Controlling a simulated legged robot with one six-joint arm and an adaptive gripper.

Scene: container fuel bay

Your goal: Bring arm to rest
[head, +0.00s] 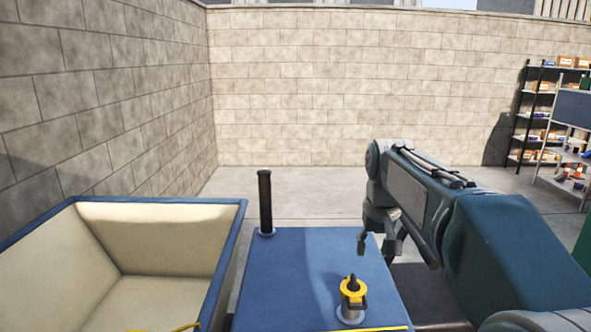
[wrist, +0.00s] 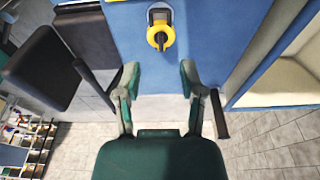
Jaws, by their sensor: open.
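My gripper (head: 379,243) hangs from my arm at the right of the head view, over the right side of the blue-topped unit (head: 290,262). In the wrist view my gripper (wrist: 159,78) has its two green fingers spread apart with nothing between them. A yellow ring-like fitting with a dark top (head: 352,297) stands on the blue top, in front of and apart from my gripper. The fitting also shows beyond the fingertips in the wrist view (wrist: 160,36).
A black upright post (head: 265,200) stands at the blue top's far left corner. A cream-lined bin with a blue rim (head: 170,201) is at left; something yellow (head: 182,328) shows at its bottom edge. Shelves (head: 540,110) stand far right. Open floor (head: 300,195) lies behind, before block walls.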

